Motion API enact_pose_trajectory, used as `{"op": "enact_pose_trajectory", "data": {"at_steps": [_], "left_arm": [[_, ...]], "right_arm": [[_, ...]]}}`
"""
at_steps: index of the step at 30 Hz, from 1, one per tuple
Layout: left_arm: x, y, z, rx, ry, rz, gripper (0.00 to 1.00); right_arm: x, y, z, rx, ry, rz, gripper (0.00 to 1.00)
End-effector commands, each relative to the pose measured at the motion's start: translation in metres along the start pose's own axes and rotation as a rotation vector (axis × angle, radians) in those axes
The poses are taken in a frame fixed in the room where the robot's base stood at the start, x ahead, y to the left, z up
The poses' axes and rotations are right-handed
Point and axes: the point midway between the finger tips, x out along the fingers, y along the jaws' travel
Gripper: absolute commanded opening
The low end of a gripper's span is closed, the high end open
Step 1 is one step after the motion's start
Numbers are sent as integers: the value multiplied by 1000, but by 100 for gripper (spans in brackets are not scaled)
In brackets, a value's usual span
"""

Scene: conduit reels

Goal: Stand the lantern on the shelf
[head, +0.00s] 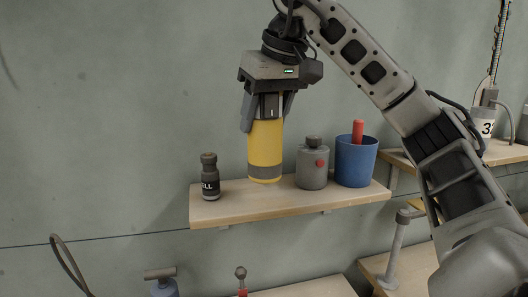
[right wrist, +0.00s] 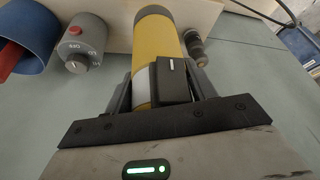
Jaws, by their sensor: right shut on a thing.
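The lantern is a yellow cylinder with a grey band near its foot (head: 265,145). It is upright over the wooden shelf (head: 235,207), between a dark bottle and a grey canister. Its foot is at or just above the board; I cannot tell whether it touches. My right gripper (head: 267,112) points down from above and is shut on the lantern's upper end. In the right wrist view the lantern (right wrist: 156,45) runs away from between the fingers towards the shelf (right wrist: 118,14). My left gripper is not in view.
On the shelf stand the dark bottle (head: 210,177) at left, and the grey canister with a red knob (head: 312,168) and the blue cup holding a red stick (head: 356,163) at right. Another shelf (head: 497,152) is at far right. Bare board lies between bottle and lantern.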

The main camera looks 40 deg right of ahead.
Motion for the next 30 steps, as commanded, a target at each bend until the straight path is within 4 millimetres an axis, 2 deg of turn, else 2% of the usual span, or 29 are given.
{"op": "enact_pose_trajectory", "data": {"at_steps": [1, 6, 10, 15, 27, 28, 30], "left_arm": [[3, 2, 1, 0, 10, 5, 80], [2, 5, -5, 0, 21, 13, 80], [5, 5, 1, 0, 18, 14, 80], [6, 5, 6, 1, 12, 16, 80], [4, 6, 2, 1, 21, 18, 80], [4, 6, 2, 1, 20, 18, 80], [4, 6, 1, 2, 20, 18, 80]], "right_arm": [[12, 2, 0, 2, -2, -3, 8], [21, 6, -5, 0, 3, -1, 8], [32, 10, -6, 0, 0, -2, 8], [53, 10, 4, 0, 1, 0, 8], [58, 10, 6, 1, 3, -1, 8], [59, 10, 6, 1, 2, 0, 58], [58, 10, 6, 1, 2, 0, 78]]}}
